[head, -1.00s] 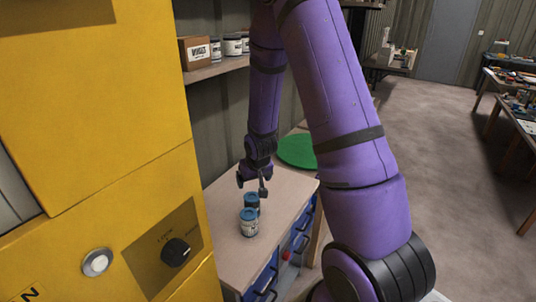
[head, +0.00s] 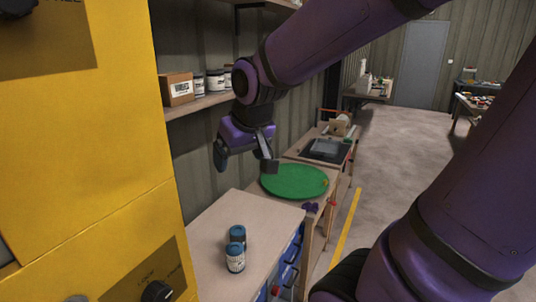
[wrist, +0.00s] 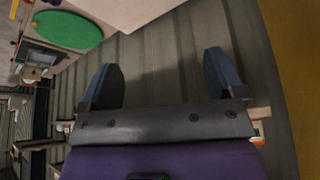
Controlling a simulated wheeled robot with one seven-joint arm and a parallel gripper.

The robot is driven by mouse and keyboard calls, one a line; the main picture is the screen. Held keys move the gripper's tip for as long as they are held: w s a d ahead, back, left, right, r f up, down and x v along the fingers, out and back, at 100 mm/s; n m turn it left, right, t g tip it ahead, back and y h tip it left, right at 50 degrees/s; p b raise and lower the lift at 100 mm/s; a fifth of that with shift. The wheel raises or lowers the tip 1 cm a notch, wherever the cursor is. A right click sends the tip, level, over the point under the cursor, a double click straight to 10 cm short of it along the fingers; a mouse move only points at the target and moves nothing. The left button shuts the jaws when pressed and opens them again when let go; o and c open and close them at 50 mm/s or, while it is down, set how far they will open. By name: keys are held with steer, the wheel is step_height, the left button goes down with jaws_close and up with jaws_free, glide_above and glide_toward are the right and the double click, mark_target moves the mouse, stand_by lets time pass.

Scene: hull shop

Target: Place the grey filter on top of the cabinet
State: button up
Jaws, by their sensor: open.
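The cabinet (head: 267,214) has a pale wooden top and blue drawers in its side. Two small cylinders with blue tops stand upright on it, close together. The rear one (head: 237,234) has a darker body, and I take it to be the grey filter. The front one (head: 235,260) has a whitish label and partly hides the lower part of the rear one. My gripper (head: 245,163) is open and empty, in the air above the cabinet's far end. In the wrist view my gripper (wrist: 160,75) shows its two blue-grey fingers wide apart with nothing between them.
A yellow machine (head: 80,150) stands close at the left. A wall shelf (head: 200,103) bears a cardboard box (head: 177,88) and several jars. A green disc (head: 294,181) lies on a bench beyond the cabinet. The floor (head: 400,150) at the right is open.

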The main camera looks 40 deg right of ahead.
steer(key=s+a+r, duration=0.1)
steer(key=s+r, duration=0.1)
steer(key=s, duration=0.3)
steer(key=s+a+r+n, duration=0.1)
steer(key=s+r, duration=0.1)
steer(key=s, duration=0.4)
steer(key=shift+s+a+r+y, duration=0.3)
steer(key=shift+a+r, duration=0.1)
